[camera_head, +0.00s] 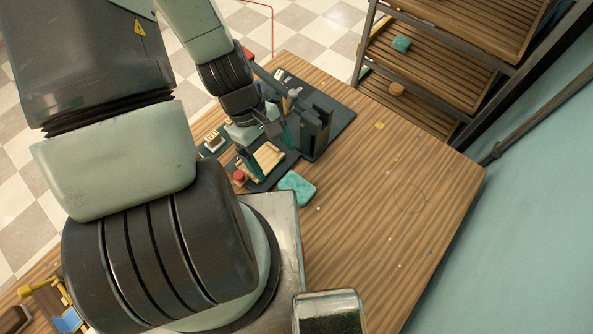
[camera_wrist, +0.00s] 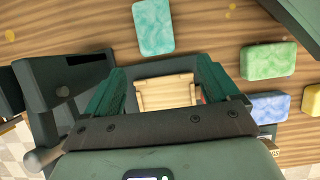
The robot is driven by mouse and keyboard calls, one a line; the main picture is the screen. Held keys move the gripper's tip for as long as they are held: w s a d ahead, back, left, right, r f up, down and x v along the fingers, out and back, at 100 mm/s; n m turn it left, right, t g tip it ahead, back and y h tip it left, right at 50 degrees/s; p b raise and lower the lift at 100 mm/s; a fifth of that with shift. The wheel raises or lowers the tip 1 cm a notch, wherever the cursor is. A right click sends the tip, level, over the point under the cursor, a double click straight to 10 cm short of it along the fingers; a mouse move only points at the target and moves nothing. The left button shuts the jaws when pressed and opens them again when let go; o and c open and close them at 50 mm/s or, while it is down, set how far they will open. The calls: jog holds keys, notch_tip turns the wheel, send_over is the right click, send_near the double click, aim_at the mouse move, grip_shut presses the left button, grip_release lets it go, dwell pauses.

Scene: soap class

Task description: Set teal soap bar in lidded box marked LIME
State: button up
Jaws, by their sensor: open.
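A teal soap bar (camera_head: 297,188) lies flat on the wooden table, just right of a dark board. It also shows at the top of the wrist view (camera_wrist: 153,27), beyond my fingers and clear of them. My gripper (camera_head: 268,148) is open above the dark board, over a pale slatted wooden piece (camera_head: 262,158). In the wrist view this piece (camera_wrist: 166,92) shows between my green fingers, and I cannot tell whether they touch it. I make out no lidded box with a readable LIME mark in either view.
In the wrist view, green (camera_wrist: 268,60), blue (camera_wrist: 268,106) and yellow (camera_wrist: 311,102) soap bars lie right of my gripper. A dark upright device (camera_head: 316,130) stands close beside my gripper. A slatted shelf (camera_head: 440,65) stands behind. The table's right side is mostly clear.

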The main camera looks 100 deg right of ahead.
aim_at(286, 178)
jog(key=shift+d+x, duration=0.1)
jog(key=shift+x, duration=1.8)
jog(key=shift+d+x, duration=0.15)
jog(key=shift+x, duration=1.8)
jog(key=c, duration=1.3)
jog(key=shift+r, duration=0.1)
notch_tip(286, 178, up, 10)
jog(key=shift+f, duration=0.1)
